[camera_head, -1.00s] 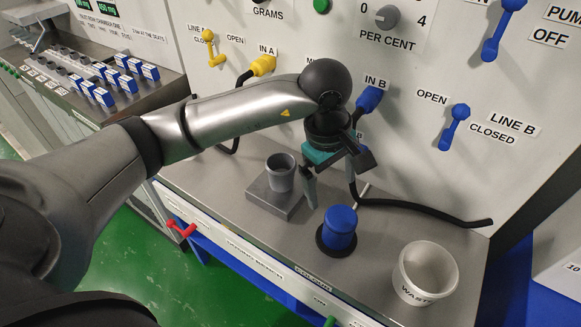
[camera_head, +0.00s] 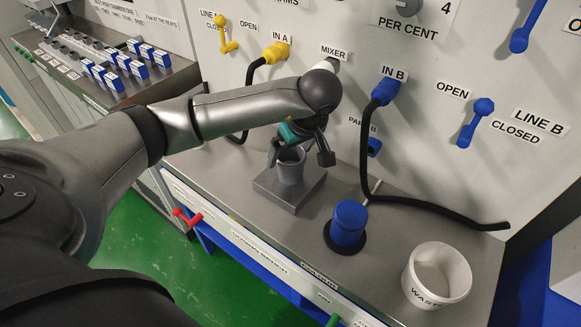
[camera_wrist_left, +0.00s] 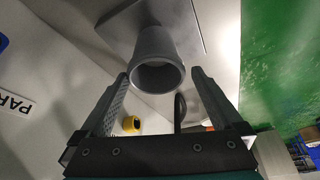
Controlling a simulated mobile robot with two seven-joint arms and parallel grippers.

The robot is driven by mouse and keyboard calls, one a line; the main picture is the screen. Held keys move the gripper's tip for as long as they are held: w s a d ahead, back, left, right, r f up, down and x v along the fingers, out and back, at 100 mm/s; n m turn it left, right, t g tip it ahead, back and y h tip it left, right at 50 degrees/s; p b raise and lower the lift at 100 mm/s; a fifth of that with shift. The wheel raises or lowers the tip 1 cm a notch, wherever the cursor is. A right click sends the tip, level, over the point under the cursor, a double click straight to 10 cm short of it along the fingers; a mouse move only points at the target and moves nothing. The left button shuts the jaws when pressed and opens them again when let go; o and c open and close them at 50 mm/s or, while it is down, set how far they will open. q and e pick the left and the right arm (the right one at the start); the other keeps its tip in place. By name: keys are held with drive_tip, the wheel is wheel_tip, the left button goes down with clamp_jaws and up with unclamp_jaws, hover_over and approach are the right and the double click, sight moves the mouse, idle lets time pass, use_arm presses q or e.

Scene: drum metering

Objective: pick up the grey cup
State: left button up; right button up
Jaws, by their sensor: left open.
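The grey cup (camera_head: 291,168) stands upright on a square grey block (camera_head: 284,195) on the steel bench. My left gripper (camera_head: 300,152) is open at the cup, with a finger showing on either side of its rim. In the left wrist view the grey cup (camera_wrist_left: 157,60) has its open mouth towards the camera. It lies between and just ahead of the open fingertips of my left gripper (camera_wrist_left: 160,80). I cannot tell whether a finger touches it. My right gripper is not in view.
A blue capped container (camera_head: 348,224) on a dark round base and a white waste bucket (camera_head: 437,276) stand to the right. A black hose (camera_head: 440,208) from IN B lies along the back. The upright panel (camera_head: 425,130) with valve handles rises behind the bench.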

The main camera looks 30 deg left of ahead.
sight(287, 157)
use_arm(q)
drive_tip(key=b+x, duration=0.1)
drive_tip(key=x, duration=0.4)
drive_tip(key=shift+w+d+f, duration=0.1)
drive_tip(key=shift+w+f, duration=0.05)
drive_tip(key=shift+w, duration=0.1)
drive_tip(key=c, duration=1.4)
drive_tip(key=shift+r, duration=0.75)
drive_tip(key=shift+s+r, duration=0.1)
drive_tip(key=shift+s, duration=0.1)
drive_tip(key=s+a+p, duration=0.1)
drive_tip(key=s, duration=1.7)
drive_tip(key=w+d+r+m+t+h, duration=0.1)
drive_tip(key=w+d+r+m+h, duration=0.1)
drive_tip(key=w+d+r+m, duration=0.3)
drive_tip(key=w+d+r+m+t+h, duration=0.1)
drive_tip(key=w+d+r+m, duration=0.4)
drive_tip(key=r, duration=0.7)
drive_tip(key=d+m+h, duration=0.1)
drive_tip(key=d+m, duration=0.1)
drive_tip(key=d, duration=0.2)
drive_tip(key=shift+m, duration=0.4)
